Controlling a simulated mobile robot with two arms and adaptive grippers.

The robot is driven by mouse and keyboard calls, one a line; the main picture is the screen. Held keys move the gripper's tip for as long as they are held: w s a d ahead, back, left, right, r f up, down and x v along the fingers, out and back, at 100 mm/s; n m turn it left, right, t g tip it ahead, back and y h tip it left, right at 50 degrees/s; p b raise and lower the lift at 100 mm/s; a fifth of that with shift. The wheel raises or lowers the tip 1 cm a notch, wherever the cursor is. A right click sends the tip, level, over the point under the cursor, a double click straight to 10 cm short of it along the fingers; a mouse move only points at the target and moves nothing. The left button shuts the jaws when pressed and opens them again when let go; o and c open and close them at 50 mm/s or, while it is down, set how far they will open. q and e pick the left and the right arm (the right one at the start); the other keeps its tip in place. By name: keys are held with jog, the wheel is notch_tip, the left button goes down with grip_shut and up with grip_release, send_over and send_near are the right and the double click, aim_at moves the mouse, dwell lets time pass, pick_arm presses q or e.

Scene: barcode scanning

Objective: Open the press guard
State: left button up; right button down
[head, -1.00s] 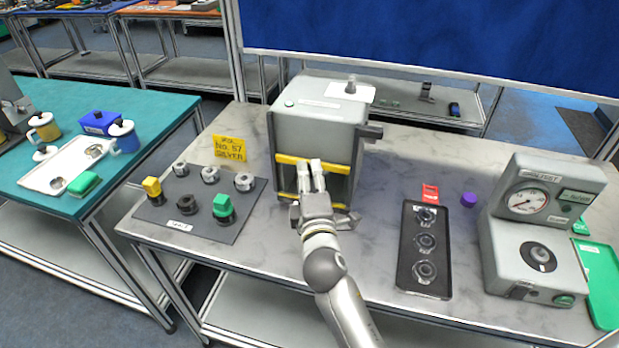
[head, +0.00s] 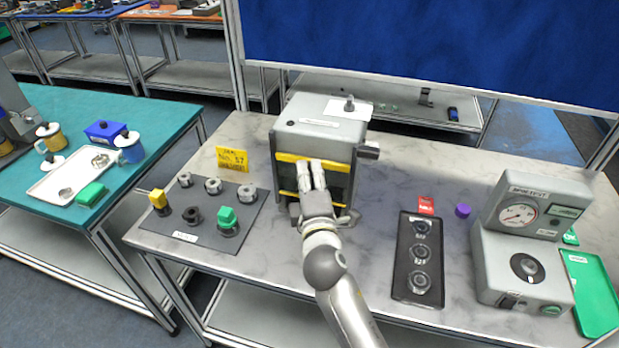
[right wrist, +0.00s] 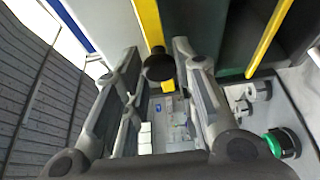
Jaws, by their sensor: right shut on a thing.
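The press (head: 320,125) is a grey box on the marbled table, its front facing me. Its guard (head: 330,183) is a dark panel across the front with yellow bars along its top and bottom, and it looks closed. My right gripper (head: 311,168) is at the front of the guard, its fingers over the upper yellow bar. In the right wrist view, a black knob (right wrist: 158,68) by a yellow bar (right wrist: 148,22) sits between the fingers, and the gripper is shut on it. The fingers hide part of the guard. My left gripper is not in view.
A dark mat (head: 180,230) with several metal parts lies left of the press, with a yellow sign (head: 232,160) behind it. A black tray (head: 402,278) of rings and a grey gauge device (head: 490,270) stand to the right. The table between press and tray is clear.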

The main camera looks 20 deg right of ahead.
notch_tip(320, 180, up, 4)
jog(key=p, duration=0.3)
jog(key=shift+r, duration=0.2)
jog(key=c, duration=1.1)
grip_release()
jog(key=shift+f, duration=0.1)
jog(key=shift+c, duration=0.2)
jog(key=v, duration=0.7)
jog(key=shift+s, duration=0.25)
